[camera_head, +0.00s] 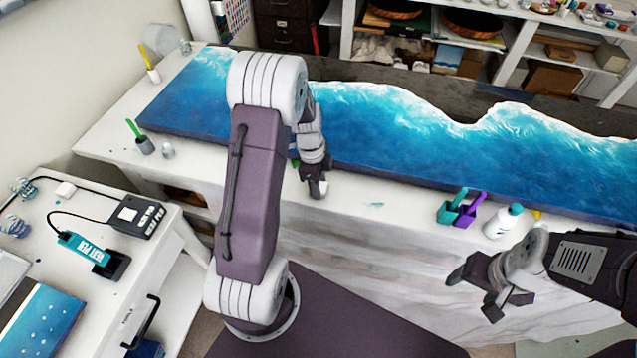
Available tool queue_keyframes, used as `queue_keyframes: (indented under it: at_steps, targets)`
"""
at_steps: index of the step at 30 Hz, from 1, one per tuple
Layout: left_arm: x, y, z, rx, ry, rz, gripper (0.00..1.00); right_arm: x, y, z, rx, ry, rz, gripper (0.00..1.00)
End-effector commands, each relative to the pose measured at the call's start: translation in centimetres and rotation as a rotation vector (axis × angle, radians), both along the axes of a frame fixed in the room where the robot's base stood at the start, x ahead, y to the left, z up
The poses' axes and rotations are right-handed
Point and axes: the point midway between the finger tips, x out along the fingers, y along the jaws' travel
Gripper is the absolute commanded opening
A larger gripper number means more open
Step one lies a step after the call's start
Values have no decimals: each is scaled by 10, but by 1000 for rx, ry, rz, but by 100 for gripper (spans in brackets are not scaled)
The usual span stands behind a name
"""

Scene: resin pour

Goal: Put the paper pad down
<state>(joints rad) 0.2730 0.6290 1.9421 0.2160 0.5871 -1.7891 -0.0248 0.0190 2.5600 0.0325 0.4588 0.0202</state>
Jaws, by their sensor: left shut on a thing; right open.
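My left gripper (316,190) is at the front edge of the white worktable (353,200), below the blue resin wave panel (400,140). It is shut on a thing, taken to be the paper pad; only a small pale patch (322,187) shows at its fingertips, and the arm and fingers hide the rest. I cannot tell whether that pale thing touches the table. My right gripper (474,295) is open and empty, in front of the table's draped front side.
Teal and purple scoops (461,210) and a white bottle (503,221) stand on the table's front strip to the right. A green-handled tool in a dark cup (145,146) stands at the left end. A side bench holds a teal heat pen (83,247).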

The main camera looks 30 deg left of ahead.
Motion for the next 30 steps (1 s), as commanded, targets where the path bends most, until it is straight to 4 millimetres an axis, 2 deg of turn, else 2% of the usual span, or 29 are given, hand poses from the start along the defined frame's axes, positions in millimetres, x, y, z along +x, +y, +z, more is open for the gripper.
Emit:
queue_keyframes:
  at_steps: [10,11,12,13,20,24,26,30]
  targets:
    - [0,0,-5,0,-1,0,0,0,0,-5,0,0,0,67]
    - [0,0,-4,0,-1,0,49,0,0,-4,0,0,0,67]
    - [0,0,-3,0,-1,0,60,0,0,-3,0,0,0,67]
    - [0,0,-3,0,-1,0,62,0,0,-3,0,0,0,67]
    - [0,0,-3,0,-1,0,62,0,0,-3,0,0,0,67]
    - [1,1,6,1,-4,0,62,0,0,1,0,0,0,67]
    - [2,2,17,1,-7,1,62,0,0,0,0,0,0,67]
    - [1,7,54,2,-9,1,62,0,0,1,0,0,0,67]
